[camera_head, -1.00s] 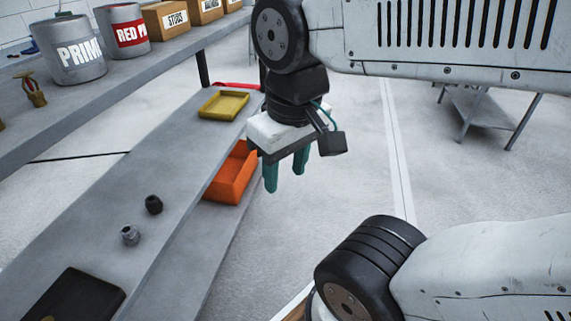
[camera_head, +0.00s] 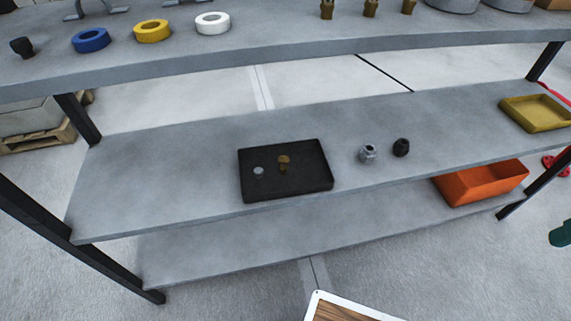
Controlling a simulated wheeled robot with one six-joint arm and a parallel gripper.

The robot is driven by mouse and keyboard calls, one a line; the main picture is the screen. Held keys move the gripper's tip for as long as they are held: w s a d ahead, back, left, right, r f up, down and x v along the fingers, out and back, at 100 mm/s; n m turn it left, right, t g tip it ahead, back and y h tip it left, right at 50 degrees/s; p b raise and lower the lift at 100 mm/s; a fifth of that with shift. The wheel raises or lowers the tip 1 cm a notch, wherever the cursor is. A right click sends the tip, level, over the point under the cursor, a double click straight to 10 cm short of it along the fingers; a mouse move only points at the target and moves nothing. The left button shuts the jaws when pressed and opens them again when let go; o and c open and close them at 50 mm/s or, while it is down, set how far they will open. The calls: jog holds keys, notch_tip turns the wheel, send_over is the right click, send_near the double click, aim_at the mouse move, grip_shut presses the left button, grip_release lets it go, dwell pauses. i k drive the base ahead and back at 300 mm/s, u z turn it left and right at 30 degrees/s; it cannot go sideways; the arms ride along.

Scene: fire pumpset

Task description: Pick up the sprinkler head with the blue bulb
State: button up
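Three brass sprinkler heads stand in a row at the back of the upper shelf, cut by the top edge of the picture: a left one (camera_head: 327,9), a middle one (camera_head: 370,8) and a right one (camera_head: 408,6). Their bulb colours are too small or cut off to tell. A small brass piece (camera_head: 284,162) stands in the black tray (camera_head: 262,190) on the middle shelf; I cannot tell exactly what it is. Only a green fingertip of my gripper (camera_head: 562,235) shows at the right edge, far from the sprinkler heads. Its opening is out of view.
The upper shelf (camera_head: 270,58) also bears blue (camera_head: 91,40), yellow (camera_head: 152,31) and white (camera_head: 212,23) tape rolls. A grey fitting (camera_head: 368,153) and a black fitting (camera_head: 401,147) stand beside the tray. A yellow tray (camera_head: 537,112) and an orange bin (camera_head: 482,184) are at right.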

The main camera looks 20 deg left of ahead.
aim_at(283, 159)
jog(key=z, duration=1.6)
jog(key=i, duration=0.85)
jog(key=u, duration=3.35)
